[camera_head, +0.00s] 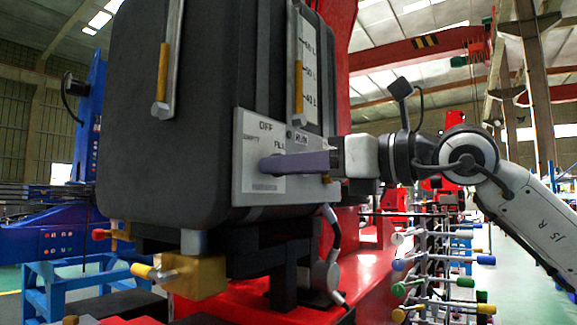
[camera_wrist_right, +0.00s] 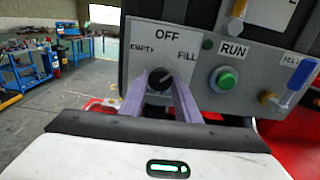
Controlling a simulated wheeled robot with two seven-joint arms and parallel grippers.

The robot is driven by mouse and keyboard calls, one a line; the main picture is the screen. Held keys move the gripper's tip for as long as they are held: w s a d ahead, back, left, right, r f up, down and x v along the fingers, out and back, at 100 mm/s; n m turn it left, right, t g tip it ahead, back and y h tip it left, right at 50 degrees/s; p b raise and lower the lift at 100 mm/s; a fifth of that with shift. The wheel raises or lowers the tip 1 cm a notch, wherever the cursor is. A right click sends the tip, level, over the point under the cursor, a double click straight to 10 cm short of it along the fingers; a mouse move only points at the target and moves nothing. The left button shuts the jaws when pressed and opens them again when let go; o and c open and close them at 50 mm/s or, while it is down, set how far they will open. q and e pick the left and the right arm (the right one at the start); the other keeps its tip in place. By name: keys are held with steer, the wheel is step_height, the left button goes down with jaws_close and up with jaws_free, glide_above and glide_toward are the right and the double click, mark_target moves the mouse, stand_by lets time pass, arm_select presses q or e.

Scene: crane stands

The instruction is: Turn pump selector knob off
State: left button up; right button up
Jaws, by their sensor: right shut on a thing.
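The pump selector knob (camera_wrist_right: 159,78) is a dark round knob on a grey control panel (camera_wrist_right: 137,27). Labels around it read EMPTY at left, OFF above and FILL at right. In the right wrist view the two purple fingers of my right gripper (camera_wrist_right: 159,93) reach the knob, one on each side, and are shut on it. Which label the knob points to is hard to tell. In the head view my right gripper (camera_head: 272,165) comes in from the right to the panel (camera_head: 245,130), and its fingers hide the knob. My left gripper is not in view.
A green RUN button (camera_wrist_right: 226,81) and a blue-handled valve (camera_wrist_right: 290,98) are right of the knob. The panel sits on a large black tank (camera_head: 170,100). A brass valve (camera_head: 190,275) is below it. A rack with coloured handles (camera_head: 440,265) stands at right.

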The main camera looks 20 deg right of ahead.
steer(key=n, duration=0.8)
stand_by(0.4)
steer(key=shift+n, duration=0.4)
steer(key=o, duration=1)
steer(key=shift+o, duration=0.2)
steer(key=shift+d, duration=0.15)
